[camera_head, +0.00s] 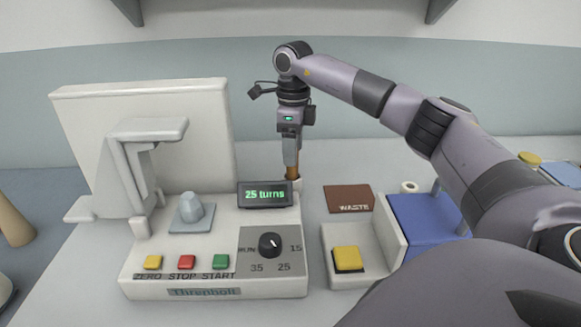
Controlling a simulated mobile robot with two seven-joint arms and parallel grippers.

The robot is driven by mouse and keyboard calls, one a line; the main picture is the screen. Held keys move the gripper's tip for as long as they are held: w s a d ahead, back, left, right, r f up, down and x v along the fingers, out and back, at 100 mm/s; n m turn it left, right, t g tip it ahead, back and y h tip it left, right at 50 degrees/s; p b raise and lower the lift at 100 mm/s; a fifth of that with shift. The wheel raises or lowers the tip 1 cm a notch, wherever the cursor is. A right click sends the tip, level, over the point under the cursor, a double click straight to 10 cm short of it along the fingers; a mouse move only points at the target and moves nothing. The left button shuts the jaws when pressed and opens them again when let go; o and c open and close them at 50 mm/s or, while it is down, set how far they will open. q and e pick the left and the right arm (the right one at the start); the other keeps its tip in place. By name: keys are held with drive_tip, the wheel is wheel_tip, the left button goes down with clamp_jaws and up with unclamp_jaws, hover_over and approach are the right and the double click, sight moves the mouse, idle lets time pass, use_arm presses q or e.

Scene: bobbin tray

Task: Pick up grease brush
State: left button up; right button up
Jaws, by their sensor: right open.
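An upright brown stick (292,173), which looks like the grease brush's handle, stands behind the right end of the "25 turns" display. Its lower end goes into a pale holder or lies hidden behind the display. My right gripper (291,160) points straight down at the handle's top, with its fingers at or around it. The jaws are open, and I cannot tell whether they touch the handle. My left gripper is not in view.
The white winding machine (215,284) with its display (265,194), buttons and dial fills the left and middle. A brown "WASTE" patch (348,198), a yellow button (347,259) and a blue tray (425,229) lie to the right. A tan cone (13,222) stands far left.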

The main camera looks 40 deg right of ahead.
drive_tip(key=f, duration=0.4)
drive_tip(key=shift+s+f, duration=0.15)
drive_tip(key=shift+s, duration=0.1)
clamp_jaws()
drive_tip(key=shift+a, duration=0.1)
wheel_tip(320, 180, up, 15)
wheel_tip(320, 180, up, 5)
drive_tip(key=p, duration=0.3)
hover_over(294, 180)
drive_tip(key=shift+w+d, duration=0.3)
drive_tip(key=shift+w, duration=0.15)
